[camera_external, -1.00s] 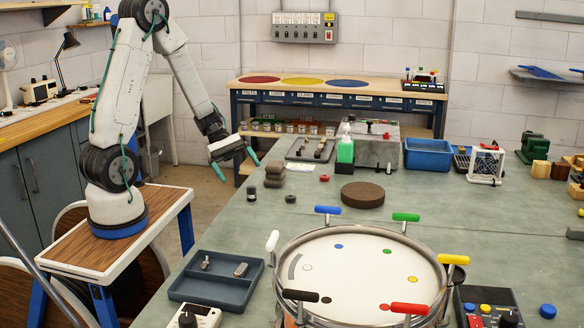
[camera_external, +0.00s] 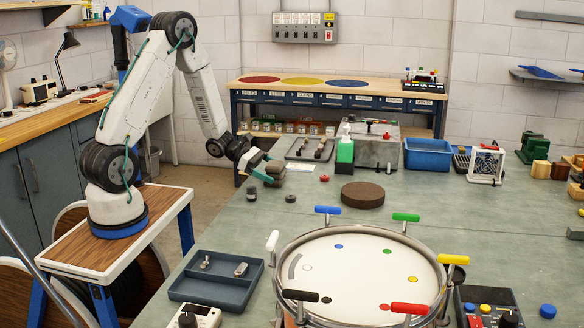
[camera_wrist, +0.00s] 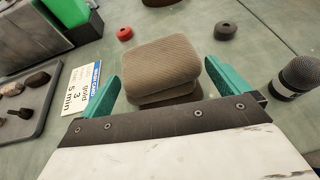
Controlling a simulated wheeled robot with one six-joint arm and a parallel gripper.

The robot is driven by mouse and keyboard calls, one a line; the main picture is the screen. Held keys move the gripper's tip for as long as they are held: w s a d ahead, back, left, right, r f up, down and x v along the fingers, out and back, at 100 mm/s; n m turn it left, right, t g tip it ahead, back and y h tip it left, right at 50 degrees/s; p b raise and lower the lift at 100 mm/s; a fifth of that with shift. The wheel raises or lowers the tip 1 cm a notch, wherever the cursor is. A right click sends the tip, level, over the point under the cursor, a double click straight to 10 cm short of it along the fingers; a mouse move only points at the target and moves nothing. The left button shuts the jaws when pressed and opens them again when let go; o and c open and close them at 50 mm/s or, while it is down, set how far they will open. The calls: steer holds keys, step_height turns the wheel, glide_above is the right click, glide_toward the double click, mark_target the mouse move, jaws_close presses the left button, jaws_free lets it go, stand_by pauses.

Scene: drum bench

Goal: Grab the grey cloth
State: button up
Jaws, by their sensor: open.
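The grey cloth (camera_external: 276,168) looks like a small stack of folded grey-brown pads near the bench's left edge. In the wrist view the cloth (camera_wrist: 160,62) lies ahead of the jaws, with its lower layers partly hidden under the top one. My gripper (camera_external: 267,170) has reached the stack from the left, with its teal fingers spread. In the wrist view my gripper (camera_wrist: 161,74) is open, one finger on each side of the cloth. I cannot tell whether either finger touches it.
A printed card (camera_wrist: 83,88) lies close to the left finger. A dark microphone-like cylinder (camera_wrist: 295,77) is close to the right finger. A red ring (camera_external: 324,178) lies to the right.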

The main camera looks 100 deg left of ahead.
steer(key=shift+w+f, duration=0.2)
steer(key=shift+w, duration=0.25)
steer(key=c, duration=0.9)
steer(key=shift+r, duration=0.1)
